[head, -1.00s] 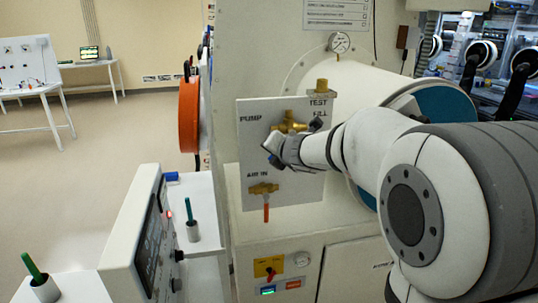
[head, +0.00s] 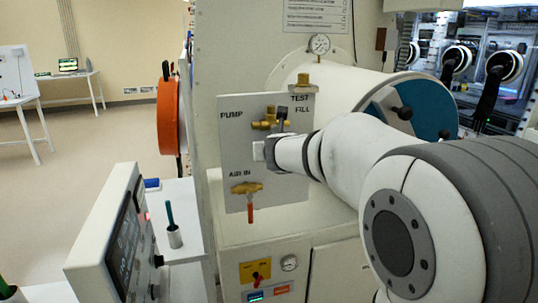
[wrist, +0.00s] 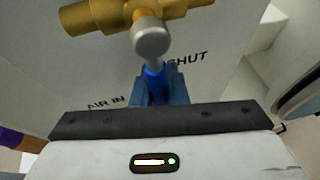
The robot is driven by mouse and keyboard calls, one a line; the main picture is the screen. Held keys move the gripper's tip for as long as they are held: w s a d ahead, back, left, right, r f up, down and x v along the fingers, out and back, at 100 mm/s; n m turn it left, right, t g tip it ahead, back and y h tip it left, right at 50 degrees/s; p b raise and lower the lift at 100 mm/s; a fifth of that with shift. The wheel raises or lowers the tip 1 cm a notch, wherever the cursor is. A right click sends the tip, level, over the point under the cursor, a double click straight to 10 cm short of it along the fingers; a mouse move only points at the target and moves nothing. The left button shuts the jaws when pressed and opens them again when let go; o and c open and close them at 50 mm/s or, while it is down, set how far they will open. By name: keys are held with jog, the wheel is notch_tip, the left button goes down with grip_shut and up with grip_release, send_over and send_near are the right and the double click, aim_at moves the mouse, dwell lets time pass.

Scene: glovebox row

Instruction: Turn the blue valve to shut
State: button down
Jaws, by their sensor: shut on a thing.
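The blue valve's brass body (head: 270,124) sits high on the white panel (head: 232,150), by the PUMP, TEST and FILL lettering. In the wrist view the brass body (wrist: 130,14) is at the top, and its blue handle (wrist: 154,84) runs from the silver hub toward me. My gripper (wrist: 157,92) is shut on the blue handle, near the word SHUT. In the head view my gripper (head: 264,151) is in front of the panel, just below the brass body. My wrist hides much of the handle there.
A second brass valve (head: 246,188) with a red handle (head: 250,213) is just below, marked AIR IN. A gauge (head: 319,44) stands above the white cylinder. A monitor box (head: 110,235) stands at lower left. An orange round door (head: 169,115) is left of the panel.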

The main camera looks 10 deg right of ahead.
dwell(0.5)
jog(key=c, duration=1.4)
grip_release()
jog(key=shift+c, duration=0.2)
jog(key=p+v, duration=0.2)
jog(key=v, duration=0.5)
jog(key=shift+s+r, duration=0.15)
jog(key=shift+s, duration=0.25)
